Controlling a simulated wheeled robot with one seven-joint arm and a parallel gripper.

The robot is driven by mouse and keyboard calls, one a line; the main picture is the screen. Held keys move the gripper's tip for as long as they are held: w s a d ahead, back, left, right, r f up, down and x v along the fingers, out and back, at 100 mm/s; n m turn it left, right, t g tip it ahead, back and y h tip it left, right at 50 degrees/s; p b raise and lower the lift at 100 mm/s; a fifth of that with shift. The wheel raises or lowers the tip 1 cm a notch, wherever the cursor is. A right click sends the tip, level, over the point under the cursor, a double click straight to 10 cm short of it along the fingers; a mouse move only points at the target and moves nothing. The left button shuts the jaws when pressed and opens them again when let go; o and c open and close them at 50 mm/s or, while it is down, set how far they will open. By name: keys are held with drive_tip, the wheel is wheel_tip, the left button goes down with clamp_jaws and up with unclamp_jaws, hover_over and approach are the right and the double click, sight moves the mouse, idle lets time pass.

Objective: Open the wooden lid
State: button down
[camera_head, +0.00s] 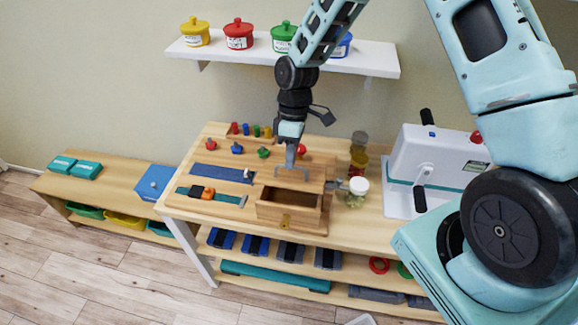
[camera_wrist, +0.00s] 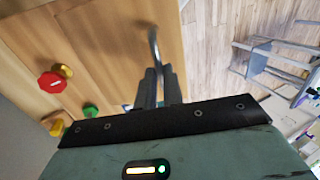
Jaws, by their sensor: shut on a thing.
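A wooden box (camera_head: 267,212) sits on the wooden bench, with a brass-coloured latch (camera_head: 285,220) on its front. Its dark inside shows from above. The wooden lid (camera_head: 316,174) appears raised at the back of the opening; its exact tilt is hard to tell. My gripper (camera_head: 291,168) is above the lid, shut on a grey metal handle. In the wrist view the fingers (camera_wrist: 158,88) close around the curved handle (camera_wrist: 153,45), with wood behind it. The fingers hide part of the handle.
Coloured knobs and pegs stand behind the box, including a red knob (camera_wrist: 52,82). A clear jar with a white lid (camera_head: 357,190) is close on the right. A white crank machine (camera_head: 432,160) stands farther right. A shelf (camera_head: 370,62) with coloured pots hangs above.

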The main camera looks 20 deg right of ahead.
drive_tip(key=w+d+r, duration=0.1)
drive_tip(key=w+d, duration=0.4)
drive_tip(key=w, duration=0.2)
drive_tip(key=shift+w+d+r+b, duration=0.15)
drive_tip(key=shift+d+r+b, duration=0.2)
drive_tip(key=shift+d, duration=0.05)
idle(0.3)
drive_tip(key=c, duration=1.5)
unclamp_jaws()
drive_tip(key=shift+w, duration=0.1)
wheel_tip(320, 180, up, 10)
drive_tip(key=b, duration=0.3)
drive_tip(key=shift+r, duration=0.15)
